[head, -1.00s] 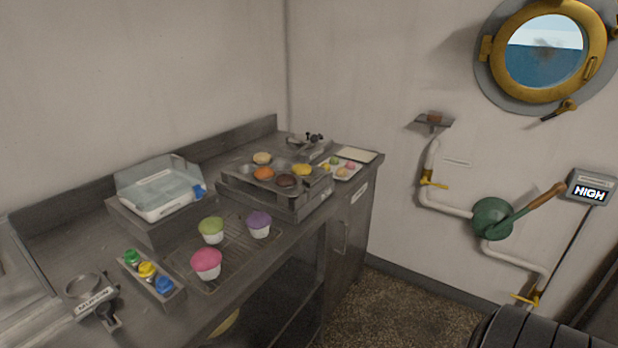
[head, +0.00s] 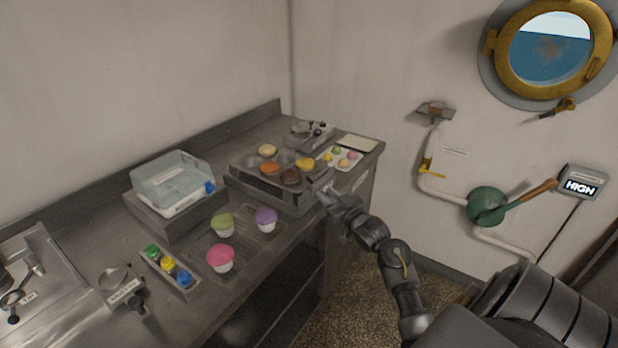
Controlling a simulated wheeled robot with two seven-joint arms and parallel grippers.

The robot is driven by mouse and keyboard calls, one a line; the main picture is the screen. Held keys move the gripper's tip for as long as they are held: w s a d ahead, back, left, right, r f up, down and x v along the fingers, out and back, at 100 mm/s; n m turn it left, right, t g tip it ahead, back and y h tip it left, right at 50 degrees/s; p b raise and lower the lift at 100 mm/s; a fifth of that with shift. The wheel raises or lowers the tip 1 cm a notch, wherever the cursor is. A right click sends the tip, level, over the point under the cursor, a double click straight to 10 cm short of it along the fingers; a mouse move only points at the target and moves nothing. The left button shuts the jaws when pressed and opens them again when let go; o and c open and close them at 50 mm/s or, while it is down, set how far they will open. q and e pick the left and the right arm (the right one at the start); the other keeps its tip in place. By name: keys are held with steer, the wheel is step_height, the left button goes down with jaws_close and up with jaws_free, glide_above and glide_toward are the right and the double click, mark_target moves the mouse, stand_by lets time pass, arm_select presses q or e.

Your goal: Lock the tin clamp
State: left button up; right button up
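The muffin tin (head: 281,162) sits on a grey metal stand (head: 262,191) towards the far end of the counter, with beige, orange, dark brown and yellow baked pieces in its cups. I cannot clearly make out a clamp on it; the tin's right front side is small and partly behind my gripper. My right gripper (head: 326,193) is at the front right corner of the stand, with its fingers pointing to the counter. I cannot tell whether it touches anything or how far its fingers are apart. My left gripper is out of view.
Green, purple and pink cupcakes (head: 220,259) stand on a rack in front of the stand. A clear-lidded box (head: 172,182) is to the left. A plate of small sweets (head: 344,153) and a device with black knobs (head: 312,130) are behind. A green valve (head: 487,206) is on the wall.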

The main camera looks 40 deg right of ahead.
mark_target(312, 182)
steer(key=w, duration=0.3)
steer(key=w+p, duration=0.1)
steer(key=w, duration=0.3)
steer(key=w+d+p, duration=0.1)
steer(key=w, duration=0.2)
steer(key=shift+w+f, duration=0.1)
steer(key=shift+w, duration=0.25)
jaws_close()
